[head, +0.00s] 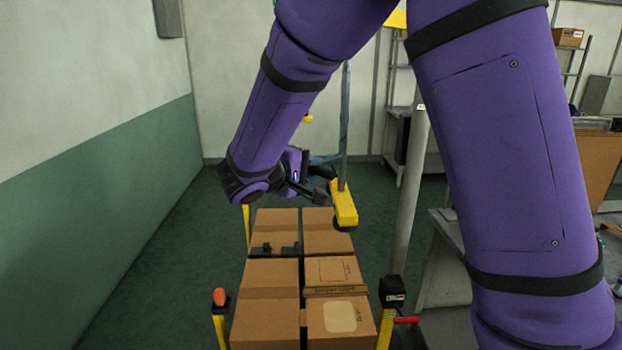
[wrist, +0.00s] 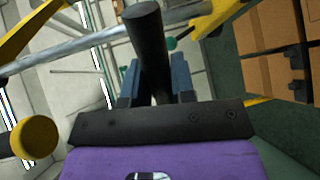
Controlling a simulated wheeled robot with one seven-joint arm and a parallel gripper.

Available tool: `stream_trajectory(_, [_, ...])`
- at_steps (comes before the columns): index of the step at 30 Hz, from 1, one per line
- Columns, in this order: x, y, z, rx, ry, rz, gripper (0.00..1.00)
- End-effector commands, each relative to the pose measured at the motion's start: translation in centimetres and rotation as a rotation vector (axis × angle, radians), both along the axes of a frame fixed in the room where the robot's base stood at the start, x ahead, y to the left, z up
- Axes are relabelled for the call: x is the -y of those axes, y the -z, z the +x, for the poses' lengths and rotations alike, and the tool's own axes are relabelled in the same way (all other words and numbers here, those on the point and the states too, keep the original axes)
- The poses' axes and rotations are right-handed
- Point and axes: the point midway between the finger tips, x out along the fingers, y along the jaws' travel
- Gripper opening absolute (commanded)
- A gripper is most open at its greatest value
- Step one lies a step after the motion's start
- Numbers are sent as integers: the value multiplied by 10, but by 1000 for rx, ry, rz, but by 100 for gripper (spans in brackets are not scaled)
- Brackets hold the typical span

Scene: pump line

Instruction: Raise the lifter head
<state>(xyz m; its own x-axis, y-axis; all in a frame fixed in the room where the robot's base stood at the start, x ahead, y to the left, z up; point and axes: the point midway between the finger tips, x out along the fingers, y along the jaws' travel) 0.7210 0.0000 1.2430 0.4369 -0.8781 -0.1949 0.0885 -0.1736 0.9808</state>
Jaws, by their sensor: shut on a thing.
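The lifter head (head: 343,203) is a yellow bar with a dark pad under its near end. It hangs from a grey tube (head: 345,120), just above the back right box. My gripper (head: 316,178) is left of the tube, at the lifter head's height. In the wrist view, the gripper's blue-grey fingers (wrist: 157,80) are shut on a black round handle (wrist: 148,40). Part of the grey tube (wrist: 100,45) and a yellow lifter part (wrist: 213,18) show there too. Where the handle joins the lifter is hard to see in the head view.
Several cardboard boxes (head: 273,270) stand close together below, between yellow posts (head: 219,322). A grey pole (head: 411,180) and a grey bench (head: 442,262) are on the right. The green floor (head: 160,275) is clear on the left, up to the wall.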

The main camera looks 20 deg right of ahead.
Motion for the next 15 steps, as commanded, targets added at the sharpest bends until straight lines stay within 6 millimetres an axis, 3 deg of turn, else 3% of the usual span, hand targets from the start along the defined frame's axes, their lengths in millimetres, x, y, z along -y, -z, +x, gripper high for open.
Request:
stream_trajectory(9, [-1,-1,0,1,-1,1,0])
stream_trajectory(10, [-1,-1,0,1,-1,1,28])
stream_trajectory(13, [-1,0,0,0,-1,1,49])
stream_trajectory(15, [0,0,0,0,-1,1,49])
